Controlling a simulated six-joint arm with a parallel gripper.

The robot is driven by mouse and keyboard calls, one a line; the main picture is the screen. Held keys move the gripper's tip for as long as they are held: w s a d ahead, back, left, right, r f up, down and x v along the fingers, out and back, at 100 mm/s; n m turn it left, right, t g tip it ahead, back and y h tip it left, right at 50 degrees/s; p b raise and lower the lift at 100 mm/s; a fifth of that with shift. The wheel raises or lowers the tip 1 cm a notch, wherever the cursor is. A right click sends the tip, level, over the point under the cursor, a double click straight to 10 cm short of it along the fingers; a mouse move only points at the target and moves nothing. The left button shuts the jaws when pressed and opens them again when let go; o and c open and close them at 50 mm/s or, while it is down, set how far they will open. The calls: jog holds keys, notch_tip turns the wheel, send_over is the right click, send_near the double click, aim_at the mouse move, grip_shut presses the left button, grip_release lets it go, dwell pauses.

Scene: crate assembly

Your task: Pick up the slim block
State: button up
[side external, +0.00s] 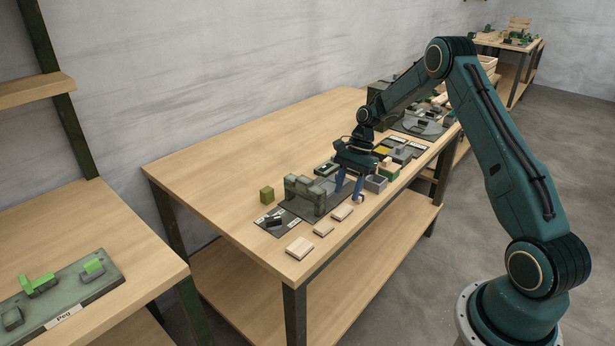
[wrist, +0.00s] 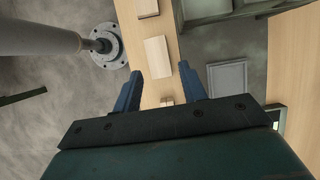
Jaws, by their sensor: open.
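Several pale wooden blocks lie in a row along the table's front edge. In the side view the narrowest-looking one, likely the slim block (side external: 323,230), lies between a wider block (side external: 300,248) and another block (side external: 342,213). My gripper (side external: 350,194) points down at the front edge, beyond these blocks, with its blue fingers apart and nothing seen held. In the wrist view my gripper (wrist: 161,72) is open, with a pale block (wrist: 157,57) showing between and ahead of the fingertips. Which block this is, I cannot tell.
A grey-green slotted fixture (side external: 304,193) stands on a dark board beside the blocks. Small bins and parts crowd the table right of my gripper. The table's back left (side external: 220,165) is clear.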

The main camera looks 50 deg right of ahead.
aim_at(343, 210)
jog(key=shift+f, duration=0.15)
jog(key=shift+s+x, duration=0.2)
jog(key=shift+x, duration=2.35)
jog(key=shift+a, duration=0.1)
jog(key=c, duration=0.7)
